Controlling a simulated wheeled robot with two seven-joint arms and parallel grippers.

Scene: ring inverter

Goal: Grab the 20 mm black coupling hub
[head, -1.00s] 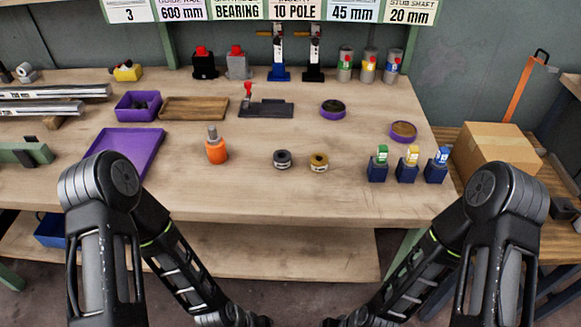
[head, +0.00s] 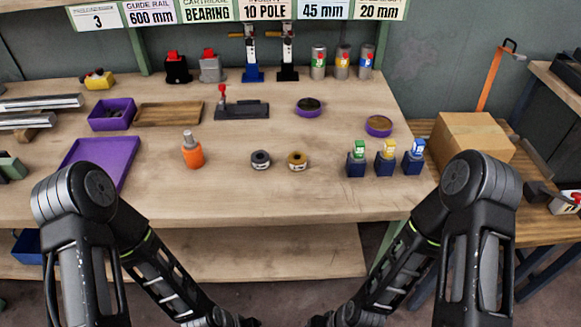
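A black coupling hub (head: 260,160), a short ring with a pale label on its side, lies on the workbench (head: 215,200) near the middle. A similar brass-coloured hub (head: 298,161) lies just to its right, a small gap apart. The size marks on both are too small to read. Both my arms hang low in front of the bench, well below and short of the hubs. My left gripper and my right gripper are not visible; only arm links show at the bottom edge. Nothing touches the black hub.
An orange bottle-like item (head: 192,152) stands left of the hubs. Blue blocks with coloured tops (head: 385,160) stand to the right. A purple tray (head: 101,160) lies left, a black clamp fixture (head: 242,109) behind. A cardboard box (head: 471,139) sits at right. The bench front is clear.

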